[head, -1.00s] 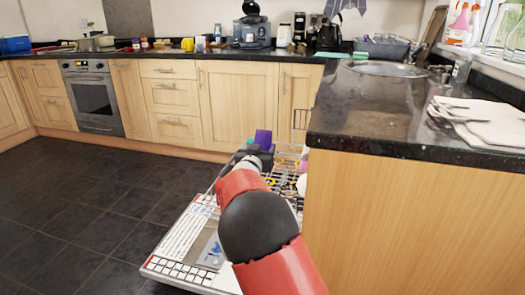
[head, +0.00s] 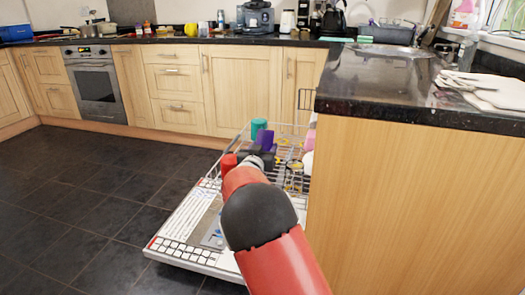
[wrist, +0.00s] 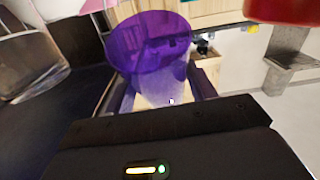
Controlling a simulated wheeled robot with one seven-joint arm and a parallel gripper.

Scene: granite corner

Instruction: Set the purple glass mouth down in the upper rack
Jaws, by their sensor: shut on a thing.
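The purple glass (head: 266,139) is in my gripper (head: 260,156), over the wire upper rack (head: 295,131) in the head view. In the wrist view the purple glass (wrist: 150,45) is translucent and sits between the two fingers of my gripper (wrist: 160,100). One round end of it faces up in that picture; I cannot tell whether this is the mouth or the base. My arm hides the glass's lower part in the head view, so contact with the rack cannot be seen.
A teal cup (head: 259,128) stands behind the purple glass and a red cup (head: 229,163) to its left. The open dishwasher door (head: 185,245) lies below. The counter's wooden side panel (head: 400,210) stands close on the right. A clear vessel (wrist: 30,55) is near at left in the wrist view.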

